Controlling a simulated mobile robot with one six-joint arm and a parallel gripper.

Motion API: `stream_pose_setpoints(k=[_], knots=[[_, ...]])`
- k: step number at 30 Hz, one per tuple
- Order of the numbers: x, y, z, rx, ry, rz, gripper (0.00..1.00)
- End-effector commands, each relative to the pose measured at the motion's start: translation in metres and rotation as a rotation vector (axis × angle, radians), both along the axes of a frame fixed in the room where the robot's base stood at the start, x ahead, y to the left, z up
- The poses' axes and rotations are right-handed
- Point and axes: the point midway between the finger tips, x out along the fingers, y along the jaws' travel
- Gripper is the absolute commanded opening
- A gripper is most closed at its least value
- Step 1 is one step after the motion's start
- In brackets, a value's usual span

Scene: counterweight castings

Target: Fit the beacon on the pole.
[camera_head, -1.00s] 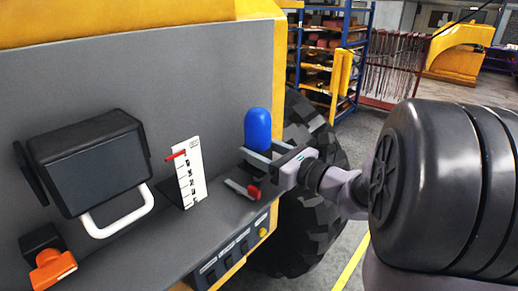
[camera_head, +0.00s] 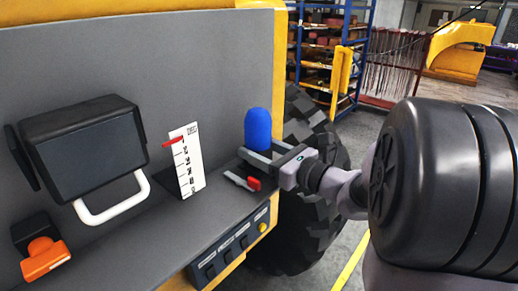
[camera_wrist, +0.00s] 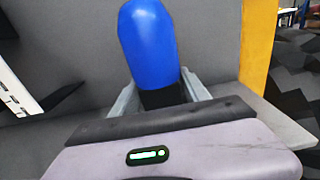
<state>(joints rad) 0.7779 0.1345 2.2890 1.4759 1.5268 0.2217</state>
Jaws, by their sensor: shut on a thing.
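The beacon is a blue round-topped cylinder (camera_head: 257,131), standing about upright over the right end of the grey ledge in the head view. In the wrist view the blue beacon (camera_wrist: 150,45) leans slightly left, with a dark part below it between the fingers. My gripper (camera_head: 258,158) is shut on the beacon's lower part, one finger on each side in the wrist view (camera_wrist: 160,97). I cannot make out the pole; the beacon's bottom is hidden by my gripper, so I cannot tell whether it touches anything below.
On the ledge (camera_head: 225,205) are a red-handled lever (camera_head: 243,182) just below my gripper, a white scale plate (camera_head: 187,162) with a red pointer, and an orange knob (camera_head: 45,259). A dark lamp box (camera_head: 85,150) is at left. A big tyre (camera_head: 318,190) stands behind my gripper.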

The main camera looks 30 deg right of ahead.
Motion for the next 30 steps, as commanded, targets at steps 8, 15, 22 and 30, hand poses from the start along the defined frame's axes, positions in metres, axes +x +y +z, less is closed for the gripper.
stream_pose_setpoints(k=[8,15,22,30], knots=[[0.0,0.0,-0.008,0.0,-0.001,0.0,0.0],[0.0,0.0,-0.014,0.0,-0.001,0.0,0.0],[0.0,0.0,-0.014,0.0,-0.001,0.0,0.79],[0.0,0.0,-0.014,0.0,0.0,0.0,0.79]])
